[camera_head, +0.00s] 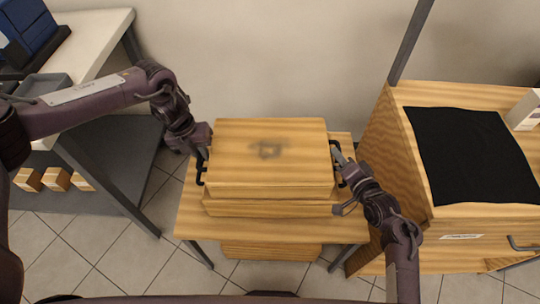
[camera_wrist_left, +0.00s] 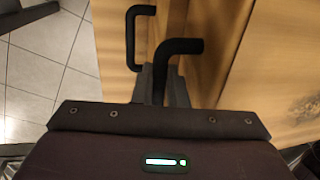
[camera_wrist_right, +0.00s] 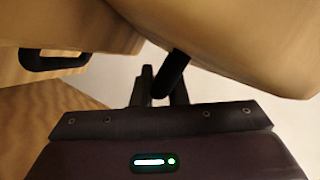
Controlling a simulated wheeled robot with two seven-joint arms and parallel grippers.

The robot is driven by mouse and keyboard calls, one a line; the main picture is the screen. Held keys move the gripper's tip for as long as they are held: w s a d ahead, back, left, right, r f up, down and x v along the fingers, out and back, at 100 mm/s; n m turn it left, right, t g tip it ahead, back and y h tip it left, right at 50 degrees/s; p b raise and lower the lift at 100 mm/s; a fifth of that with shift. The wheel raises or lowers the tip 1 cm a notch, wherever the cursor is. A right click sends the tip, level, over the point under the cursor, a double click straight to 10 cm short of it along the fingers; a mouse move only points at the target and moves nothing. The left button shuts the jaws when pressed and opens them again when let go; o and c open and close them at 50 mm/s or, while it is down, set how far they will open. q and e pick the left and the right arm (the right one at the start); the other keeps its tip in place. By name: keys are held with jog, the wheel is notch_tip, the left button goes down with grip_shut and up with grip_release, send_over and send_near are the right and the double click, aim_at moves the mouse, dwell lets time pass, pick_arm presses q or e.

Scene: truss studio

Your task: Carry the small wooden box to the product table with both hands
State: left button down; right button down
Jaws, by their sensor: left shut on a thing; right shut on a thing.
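The small wooden box (camera_head: 268,152) is light striped wood with a dark mark on its lid and black side handles. It is above a second wooden box (camera_head: 265,207) on a low wooden table (camera_head: 190,215); I cannot tell whether the two boxes touch. My left gripper (camera_head: 204,156) is shut on the upper box's left handle (camera_wrist_left: 178,47). My right gripper (camera_head: 344,168) is shut on its right handle (camera_wrist_right: 172,72). The lower box's handles show in the left wrist view (camera_wrist_left: 131,38) and right wrist view (camera_wrist_right: 52,63). No label marks the product table.
A wooden cabinet (camera_head: 375,150) with a black cloth (camera_head: 472,155) stands close on the right, a white object (camera_head: 525,110) at its far edge. A white-topped table (camera_head: 92,32) with a grey lower shelf (camera_head: 120,160) stands on the left. Tiled floor (camera_head: 100,245) is open in front.

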pick_arm(q)
jog(key=shift+a, duration=0.1)
pick_arm(e)
jog(key=shift+d+f, duration=0.1)
